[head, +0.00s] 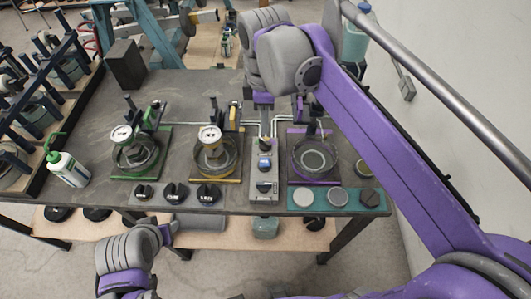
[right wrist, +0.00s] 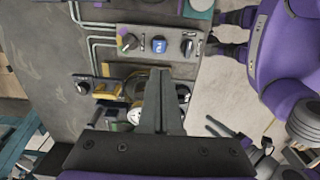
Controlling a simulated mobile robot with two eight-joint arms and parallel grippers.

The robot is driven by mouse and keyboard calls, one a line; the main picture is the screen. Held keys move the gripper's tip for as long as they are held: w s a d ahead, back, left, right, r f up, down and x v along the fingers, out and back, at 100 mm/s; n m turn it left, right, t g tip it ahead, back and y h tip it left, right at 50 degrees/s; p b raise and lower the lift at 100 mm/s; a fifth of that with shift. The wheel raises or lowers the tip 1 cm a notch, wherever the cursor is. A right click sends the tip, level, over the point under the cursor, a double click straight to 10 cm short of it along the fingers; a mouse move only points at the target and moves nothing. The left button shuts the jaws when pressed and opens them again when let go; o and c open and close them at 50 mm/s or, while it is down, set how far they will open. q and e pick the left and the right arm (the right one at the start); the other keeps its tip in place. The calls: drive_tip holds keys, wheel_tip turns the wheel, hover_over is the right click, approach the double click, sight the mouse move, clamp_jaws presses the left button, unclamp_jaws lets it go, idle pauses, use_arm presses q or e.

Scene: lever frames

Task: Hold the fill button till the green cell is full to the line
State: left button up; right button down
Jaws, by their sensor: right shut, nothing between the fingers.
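The green cell (head: 136,157) is a clear round vessel on a green base at the left of the bench, with a white dial above it. Its level and line are too small to read. My right gripper (head: 264,125) is shut and empty above the panel. In the right wrist view its fingertips (right wrist: 165,72) appear just short of the button; contact cannot be made out. My left gripper (head: 166,233) is low in front of the bench, its jaws unclear.
A yellow-based cell (head: 230,176) and a purple-based cell (head: 302,178) stand on either side of the panel. Black knobs (head: 176,191) line the front edge. A white and green bottle (head: 67,170) stands at left. Pipes run behind the cells.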

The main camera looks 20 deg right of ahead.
sight(265, 161)
wheel_tip(265, 161, down, 14)
drive_tip(key=shift+f, duration=0.1)
use_arm(q)
drive_tip(key=shift+s+f, duration=0.1)
drive_tip(key=shift+f, duration=0.25)
drive_tip(key=shift+b, duration=0.3)
